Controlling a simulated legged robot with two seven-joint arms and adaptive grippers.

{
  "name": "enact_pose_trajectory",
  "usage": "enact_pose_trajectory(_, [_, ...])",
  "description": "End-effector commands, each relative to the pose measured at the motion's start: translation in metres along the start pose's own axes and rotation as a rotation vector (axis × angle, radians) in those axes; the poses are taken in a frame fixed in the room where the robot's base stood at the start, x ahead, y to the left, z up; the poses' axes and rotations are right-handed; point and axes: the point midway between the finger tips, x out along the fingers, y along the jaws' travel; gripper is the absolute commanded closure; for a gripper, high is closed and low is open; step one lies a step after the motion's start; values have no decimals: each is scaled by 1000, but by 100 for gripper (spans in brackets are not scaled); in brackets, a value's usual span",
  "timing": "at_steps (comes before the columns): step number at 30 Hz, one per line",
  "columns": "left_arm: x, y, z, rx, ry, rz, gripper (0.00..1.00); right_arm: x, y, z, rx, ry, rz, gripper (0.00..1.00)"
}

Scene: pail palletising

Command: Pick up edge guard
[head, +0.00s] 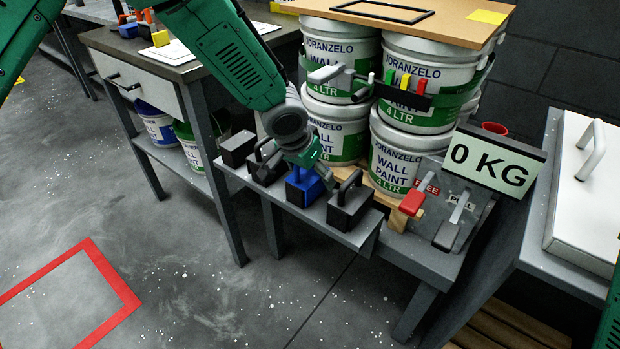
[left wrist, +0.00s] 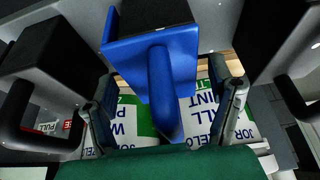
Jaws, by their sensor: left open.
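A blue block with a blue handle (head: 300,192), which looks like the edge guard, sits in a row of black handled blocks on the narrow grey shelf (head: 350,240). My left gripper (head: 305,163) is right above it and partly hides it. In the left wrist view the blue handle (left wrist: 163,85) lies between the two spread fingers of my left gripper (left wrist: 165,105), with a gap on each side. The gripper is open and holds nothing. My right gripper is out of view.
Black handled blocks (head: 350,203) stand close on both sides of the blue one. Stacked paint pails (head: 397,158) rise right behind. A scale display (head: 490,160) and red and grey levers are to the right. The floor in front is free, with a red outline (head: 120,290).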

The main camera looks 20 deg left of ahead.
Motion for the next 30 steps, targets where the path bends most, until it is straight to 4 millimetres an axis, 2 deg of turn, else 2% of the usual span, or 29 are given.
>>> enact_pose_trajectory(7, [2, -1, 0, -1, 2, 1, 24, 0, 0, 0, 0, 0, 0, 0])
enact_pose_trajectory(8, [2, -1, 0, -1, 2, 1, 31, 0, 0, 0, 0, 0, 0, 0])
enact_pose_trajectory(12, [2, -1, 0, -1, 1, 0, 80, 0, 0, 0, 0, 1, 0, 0])
enact_pose_trajectory(23, [0, 0, 0, -1, 1, 0, 81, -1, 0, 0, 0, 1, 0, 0])
enact_pose_trajectory(30, [-20, -1, -5, -2, 4, 0, 81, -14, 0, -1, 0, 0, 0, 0])
